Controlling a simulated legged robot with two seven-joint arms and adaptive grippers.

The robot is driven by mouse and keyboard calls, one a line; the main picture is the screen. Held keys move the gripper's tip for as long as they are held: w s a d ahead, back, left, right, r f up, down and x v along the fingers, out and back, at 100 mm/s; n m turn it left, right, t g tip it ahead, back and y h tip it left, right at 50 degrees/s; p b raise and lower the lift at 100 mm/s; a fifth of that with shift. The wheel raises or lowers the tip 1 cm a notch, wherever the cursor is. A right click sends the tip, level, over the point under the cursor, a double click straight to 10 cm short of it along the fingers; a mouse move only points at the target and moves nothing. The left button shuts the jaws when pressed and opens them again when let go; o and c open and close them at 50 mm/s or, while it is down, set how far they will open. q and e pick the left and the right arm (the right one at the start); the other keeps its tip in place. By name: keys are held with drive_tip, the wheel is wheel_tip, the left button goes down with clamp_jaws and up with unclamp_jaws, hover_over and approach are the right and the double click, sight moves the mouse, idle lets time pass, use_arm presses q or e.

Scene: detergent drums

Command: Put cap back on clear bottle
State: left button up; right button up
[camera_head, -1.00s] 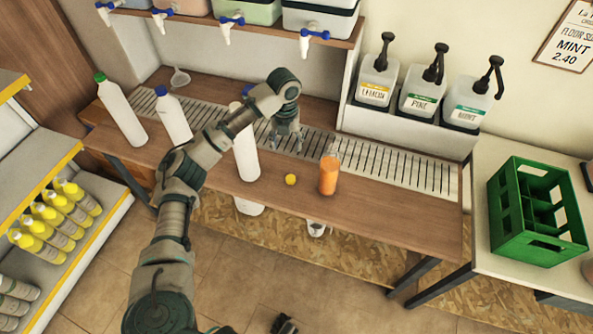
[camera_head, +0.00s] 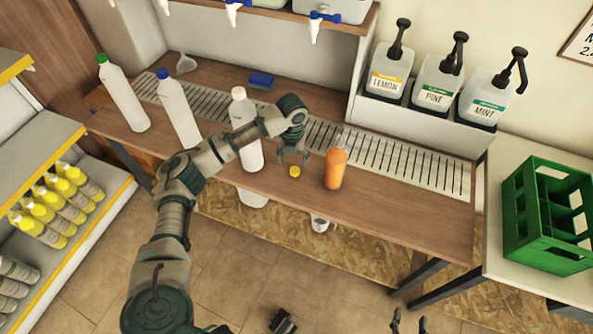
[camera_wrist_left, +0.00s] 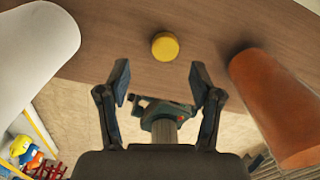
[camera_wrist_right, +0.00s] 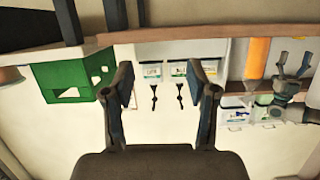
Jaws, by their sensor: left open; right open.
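The clear bottle (camera_head: 335,170) holds orange liquid and stands upright on the wooden counter; it also shows in the left wrist view (camera_wrist_left: 275,105) and right wrist view (camera_wrist_right: 258,58). A small yellow cap (camera_head: 294,172) lies on the counter just left of it, also in the left wrist view (camera_wrist_left: 165,46). My left gripper (camera_head: 293,153) is open and empty, just behind and above the cap, pointing down; the cap lies beyond its spread fingertips (camera_wrist_left: 160,82). My right gripper (camera_head: 409,321) is open and empty at the bottom edge, away from the counter; its fingers frame nothing in the right wrist view (camera_wrist_right: 165,85).
A white bottle (camera_head: 251,155) stands close left of the cap, partly behind my left arm. Two more white bottles stand farther left. A blue sponge-like block (camera_head: 262,80) lies at the back. Pump dispensers (camera_head: 436,80) and a green crate (camera_head: 548,215) are right. Counter right of the clear bottle is free.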

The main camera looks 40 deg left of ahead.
sight(295, 170)
use_arm(q)
drive_tip(key=shift+d+f, duration=0.1)
drive_tip(key=shift+f, duration=0.05)
drive_tip(key=shift+d, duration=0.15)
use_arm(e)
drive_tip(key=shift+d+r, duration=0.15)
drive_tip(key=shift+d, duration=0.05)
use_arm(q)
drive_tip(key=f, duration=0.1)
drive_tip(key=f+b, duration=0.1)
drive_tip(key=f, duration=0.1)
drive_tip(key=f+b, duration=0.1)
drive_tip(key=shift+w+f, duration=0.25)
drive_tip(key=shift+f, duration=0.35)
drive_tip(key=shift+r, duration=0.1)
use_arm(e)
drive_tip(key=r+t, duration=0.1)
drive_tip(key=w+r+t+y, duration=0.1)
drive_tip(key=r+t, duration=0.1)
drive_tip(key=a+r+t, duration=0.1)
drive_tip(key=r, duration=0.1)
drive_tip(key=shift+w+a+r, duration=0.1)
drive_tip(key=shift+w+r, duration=0.05)
